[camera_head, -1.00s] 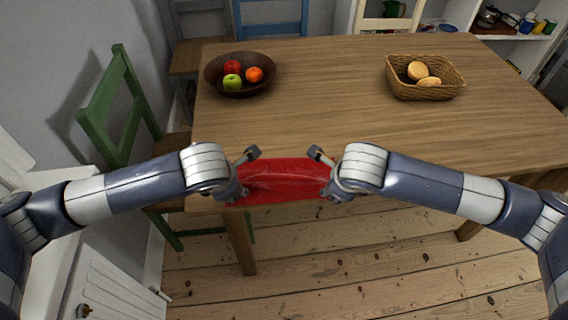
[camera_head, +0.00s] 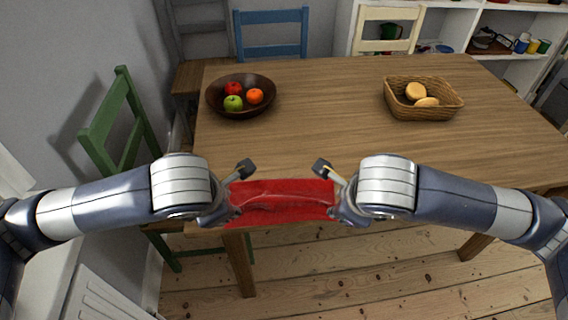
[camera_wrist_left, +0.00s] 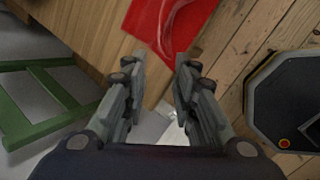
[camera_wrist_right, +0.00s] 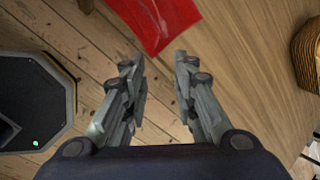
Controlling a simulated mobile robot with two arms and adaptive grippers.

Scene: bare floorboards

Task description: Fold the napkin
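The red napkin (camera_head: 284,202) lies at the near edge of the wooden table, with a crease or raised fold running across it. Its side ends are partly hidden by my grippers. My left gripper (camera_head: 241,190) is at the napkin's left end, its fingers apart. In the left wrist view the napkin (camera_wrist_left: 180,22) lies beyond the open fingertips (camera_wrist_left: 160,62). My right gripper (camera_head: 334,190) is at the right end, also with fingers apart. In the right wrist view the napkin (camera_wrist_right: 158,18) lies beyond the open fingertips (camera_wrist_right: 157,62). I see no cloth between either pair of fingers.
The wooden table (camera_head: 330,130) is clear in the middle. A bowl of fruit (camera_head: 240,112) stands at the back left and a bread basket (camera_head: 423,110) at the back right. A green chair (camera_head: 122,125) is at the left; blue (camera_head: 270,18) and cream chairs stand behind.

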